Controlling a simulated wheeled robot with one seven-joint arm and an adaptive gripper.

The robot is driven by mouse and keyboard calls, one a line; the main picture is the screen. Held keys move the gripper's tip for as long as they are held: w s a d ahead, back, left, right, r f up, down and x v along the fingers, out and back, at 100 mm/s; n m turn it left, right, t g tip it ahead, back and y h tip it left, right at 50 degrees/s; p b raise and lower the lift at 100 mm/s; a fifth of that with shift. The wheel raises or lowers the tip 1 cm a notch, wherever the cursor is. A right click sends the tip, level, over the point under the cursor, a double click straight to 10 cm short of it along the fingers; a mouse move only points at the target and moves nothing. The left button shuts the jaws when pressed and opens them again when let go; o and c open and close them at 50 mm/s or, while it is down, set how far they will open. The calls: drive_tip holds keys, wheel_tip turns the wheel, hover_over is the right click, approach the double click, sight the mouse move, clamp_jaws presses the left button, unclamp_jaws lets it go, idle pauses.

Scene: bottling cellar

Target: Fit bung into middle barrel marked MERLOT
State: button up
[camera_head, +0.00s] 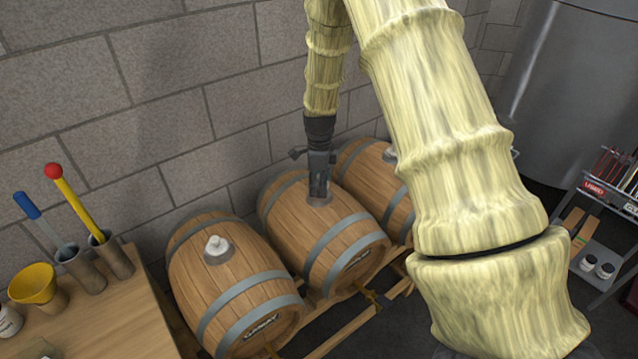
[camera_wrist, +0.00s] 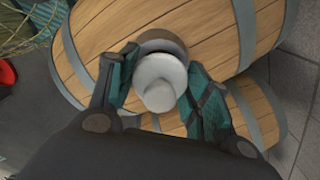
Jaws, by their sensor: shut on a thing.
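The middle barrel (camera_head: 300,225) lies on a wooden rack between two others; its end label is too small to read here. My gripper (camera_head: 320,190) points down at the top of this barrel. In the wrist view its teal fingers (camera_wrist: 162,78) are shut on the pale grey bung (camera_wrist: 158,82), one on each side. The bung is over a round brownish collar (camera_wrist: 163,41) on the barrel top. How deep it sits in the hole is hidden. In the head view the fingers hide most of the bung.
The left barrel (camera_head: 225,270), labelled GAMAY, has a pale bung (camera_head: 215,246) on top. The right barrel (camera_head: 365,170) is partly behind my arm. A bench (camera_head: 120,310) with a yellow funnel (camera_head: 35,285) and tool holders is at left. A shelf (camera_head: 595,255) stands at right.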

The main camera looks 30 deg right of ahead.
drive_tip(key=shift+f, duration=0.9)
idle(0.8)
drive_tip(key=shift+s+a+f, duration=0.1)
drive_tip(key=shift+s+f, duration=0.15)
drive_tip(key=shift+f, duration=0.1)
idle(0.4)
drive_tip(key=o, duration=0.9)
drive_tip(key=shift+b, duration=0.3)
drive_tip(key=shift+o, duration=1)
drive_tip(key=shift+f, duration=0.1)
drive_tip(key=shift+w, duration=0.25)
drive_tip(key=o, duration=0.5)
drive_tip(key=shift+r, duration=0.25)
drive_tip(key=shift+r+p, duration=2.9)
drive_tip(key=shift+r, duration=1.05)
